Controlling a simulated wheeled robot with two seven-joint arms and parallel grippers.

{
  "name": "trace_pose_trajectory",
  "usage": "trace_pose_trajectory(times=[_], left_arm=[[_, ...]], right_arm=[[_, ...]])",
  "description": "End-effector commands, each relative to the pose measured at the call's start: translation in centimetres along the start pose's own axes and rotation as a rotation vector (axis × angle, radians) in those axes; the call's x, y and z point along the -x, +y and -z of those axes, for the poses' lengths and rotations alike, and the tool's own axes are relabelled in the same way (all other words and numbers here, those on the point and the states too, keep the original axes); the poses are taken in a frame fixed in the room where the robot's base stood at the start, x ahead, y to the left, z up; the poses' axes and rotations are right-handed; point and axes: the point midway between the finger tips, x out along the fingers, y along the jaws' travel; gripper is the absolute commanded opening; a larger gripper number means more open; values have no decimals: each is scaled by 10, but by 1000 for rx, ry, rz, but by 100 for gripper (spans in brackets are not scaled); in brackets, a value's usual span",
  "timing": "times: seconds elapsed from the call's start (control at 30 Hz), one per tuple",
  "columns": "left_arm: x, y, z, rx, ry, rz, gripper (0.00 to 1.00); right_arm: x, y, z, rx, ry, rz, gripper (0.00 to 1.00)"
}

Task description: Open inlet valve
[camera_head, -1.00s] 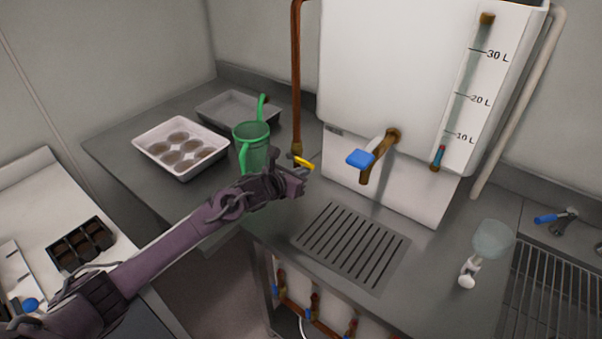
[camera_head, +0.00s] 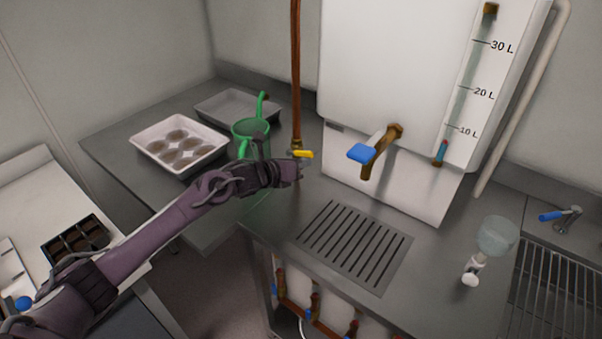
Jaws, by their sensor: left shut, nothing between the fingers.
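A copper pipe (camera_head: 296,75) runs down the left side of the white tank (camera_head: 395,75). Near its foot sits a small valve with a yellow handle (camera_head: 303,154). My left gripper (camera_head: 297,171) is shut and empty, just below the yellow handle; whether it touches the handle I cannot tell. A brass tap (camera_head: 378,158) with a blue lever (camera_head: 362,153) sticks out of the tank front. My right gripper is not in view.
A green watering can (camera_head: 249,130) stands behind my left wrist. A white tray with round pots (camera_head: 157,128) and a grey tray (camera_head: 236,104) are on the left counter.

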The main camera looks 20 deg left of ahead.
Motion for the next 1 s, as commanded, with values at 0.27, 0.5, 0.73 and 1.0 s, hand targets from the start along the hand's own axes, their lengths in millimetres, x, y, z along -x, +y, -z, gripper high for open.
trace_pose_trajectory(times=[0.27,0.5,0.73,1.0], left_arm=[[4,0,-14,247,-6,87,0],[9,2,-27,463,-5,163,0],[13,6,-38,669,-5,236,0],[18,11,-51,872,-3,306,0]], right_arm=[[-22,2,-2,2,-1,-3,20],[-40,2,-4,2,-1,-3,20],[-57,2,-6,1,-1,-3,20],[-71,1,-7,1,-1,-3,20]])
